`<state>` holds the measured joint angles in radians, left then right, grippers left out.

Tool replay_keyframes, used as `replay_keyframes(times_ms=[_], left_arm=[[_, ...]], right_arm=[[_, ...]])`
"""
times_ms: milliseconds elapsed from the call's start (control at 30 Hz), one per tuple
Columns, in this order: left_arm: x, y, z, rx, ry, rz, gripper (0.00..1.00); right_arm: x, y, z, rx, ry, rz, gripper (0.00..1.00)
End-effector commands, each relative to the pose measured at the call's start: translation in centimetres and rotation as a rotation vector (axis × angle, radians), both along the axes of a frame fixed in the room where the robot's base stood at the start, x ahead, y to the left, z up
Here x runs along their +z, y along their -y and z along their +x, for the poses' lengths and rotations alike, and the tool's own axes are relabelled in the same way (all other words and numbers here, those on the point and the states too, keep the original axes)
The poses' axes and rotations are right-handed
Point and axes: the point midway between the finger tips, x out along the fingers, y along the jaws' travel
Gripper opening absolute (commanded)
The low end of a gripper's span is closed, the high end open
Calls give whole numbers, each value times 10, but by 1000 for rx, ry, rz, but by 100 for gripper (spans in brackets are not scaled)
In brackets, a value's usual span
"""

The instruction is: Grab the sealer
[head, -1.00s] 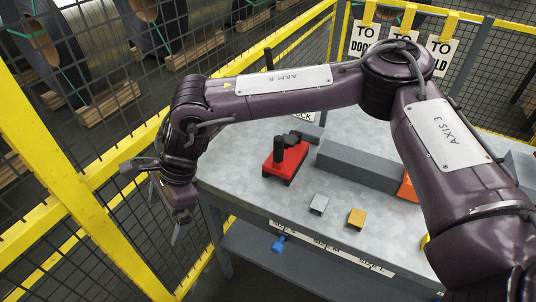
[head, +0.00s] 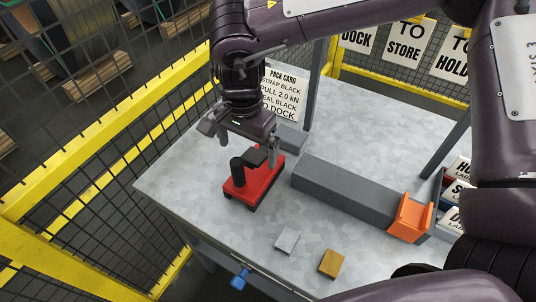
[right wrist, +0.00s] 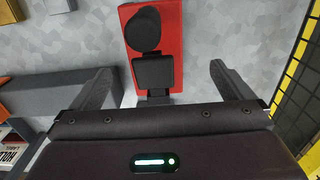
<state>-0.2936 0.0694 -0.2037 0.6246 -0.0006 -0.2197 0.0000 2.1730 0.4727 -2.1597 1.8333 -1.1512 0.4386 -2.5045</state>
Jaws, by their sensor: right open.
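The sealer appears to be the red tool (head: 240,193) with a black upright handle (head: 237,170), standing on the grey table. My right gripper (head: 247,148) points down just above and behind it, over its rear end. The fingers are open and empty. In the right wrist view the red body (right wrist: 136,64) with its round black knob (right wrist: 143,28) and square black block (right wrist: 153,70) lies between and ahead of the two spread fingers (right wrist: 160,75). The fingers do not appear to touch it. My left gripper is not in view.
A long grey beam (head: 343,190) with an orange piece (head: 409,217) at its end lies right of the tool. Silver (head: 287,240) and yellow (head: 331,263) blocks sit near the front edge. A pack card (head: 283,93) stands behind. Yellow-framed mesh fencing (head: 120,122) surrounds the table.

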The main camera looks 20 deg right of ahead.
Motion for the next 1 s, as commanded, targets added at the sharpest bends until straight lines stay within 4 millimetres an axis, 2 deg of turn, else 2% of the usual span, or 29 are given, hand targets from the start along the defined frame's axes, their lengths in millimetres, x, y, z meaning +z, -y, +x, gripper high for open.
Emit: replay_keyframes(times_ms=[167,433,667,933,1000], left_arm=[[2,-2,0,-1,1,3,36],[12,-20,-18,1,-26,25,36],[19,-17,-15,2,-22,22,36],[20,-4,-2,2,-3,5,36],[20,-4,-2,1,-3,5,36]], right_arm=[[-11,2,-2,6,-4,-6,100],[-42,8,-3,5,-5,-5,100],[-73,11,-3,4,-2,-5,100],[-78,11,-3,4,0,-4,100],[-78,11,-3,4,0,-4,92]])
